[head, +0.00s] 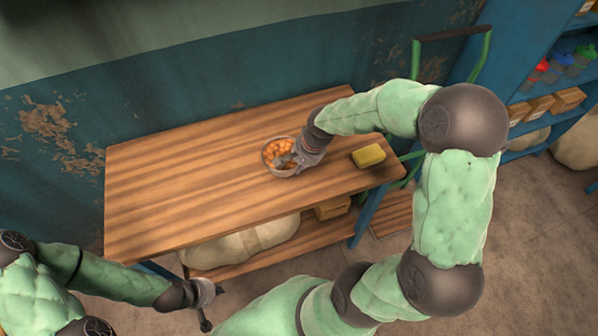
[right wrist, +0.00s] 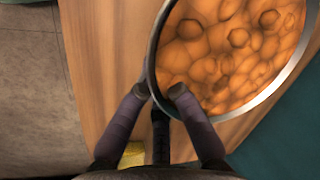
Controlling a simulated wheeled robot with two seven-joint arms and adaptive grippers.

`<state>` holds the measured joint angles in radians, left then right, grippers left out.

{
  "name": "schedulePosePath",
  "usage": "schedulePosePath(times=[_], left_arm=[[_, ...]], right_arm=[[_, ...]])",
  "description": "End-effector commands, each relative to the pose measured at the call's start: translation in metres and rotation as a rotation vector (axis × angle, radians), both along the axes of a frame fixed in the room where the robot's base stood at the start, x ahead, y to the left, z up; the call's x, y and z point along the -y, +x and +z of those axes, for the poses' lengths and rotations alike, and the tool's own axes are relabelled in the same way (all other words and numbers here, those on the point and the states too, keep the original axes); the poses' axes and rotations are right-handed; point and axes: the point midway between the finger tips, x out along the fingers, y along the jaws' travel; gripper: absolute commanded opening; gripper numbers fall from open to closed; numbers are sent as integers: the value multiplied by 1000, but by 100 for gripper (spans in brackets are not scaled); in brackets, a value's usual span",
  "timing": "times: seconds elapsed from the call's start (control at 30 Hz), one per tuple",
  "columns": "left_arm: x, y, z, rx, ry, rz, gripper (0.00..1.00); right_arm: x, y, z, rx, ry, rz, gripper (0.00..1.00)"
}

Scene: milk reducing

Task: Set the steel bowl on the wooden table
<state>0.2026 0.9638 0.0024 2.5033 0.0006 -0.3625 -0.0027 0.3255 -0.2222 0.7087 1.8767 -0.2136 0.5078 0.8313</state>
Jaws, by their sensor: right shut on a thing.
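The steel bowl (head: 269,158) holds a heap of orange pieces and is on or just above the middle of the wooden table (head: 190,190); I cannot tell whether it touches. My right gripper (head: 289,161) is shut on the bowl's rim at its right side. In the right wrist view the bowl (right wrist: 152,60) fills the upper right, and the fingers of my right gripper (right wrist: 155,92) pinch its near wall, one inside and one outside. My left gripper (head: 208,305) hangs low in front of the table, away from the bowl; its fingers are too small to judge.
A yellow block (head: 368,156) lies at the table's right end. A sack (head: 240,244) and a cardboard box (head: 332,208) sit on the lower shelf. A blue shelf unit (head: 510,75) stands at the right. The table's left half is clear.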

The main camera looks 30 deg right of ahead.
Motion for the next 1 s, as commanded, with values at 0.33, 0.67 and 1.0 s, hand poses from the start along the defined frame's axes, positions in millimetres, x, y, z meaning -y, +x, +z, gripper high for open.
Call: schedulePosePath(times=[0.33,0.67,1.0], left_arm=[[0,0,-9,0,0,0,0],[0,0,-11,0,0,0,0],[0,0,-10,0,0,0,0]], right_arm=[[0,1,-31,1,0,0,0],[-1,0,-34,-1,0,1,26],[-1,0,-33,0,1,1,30]])
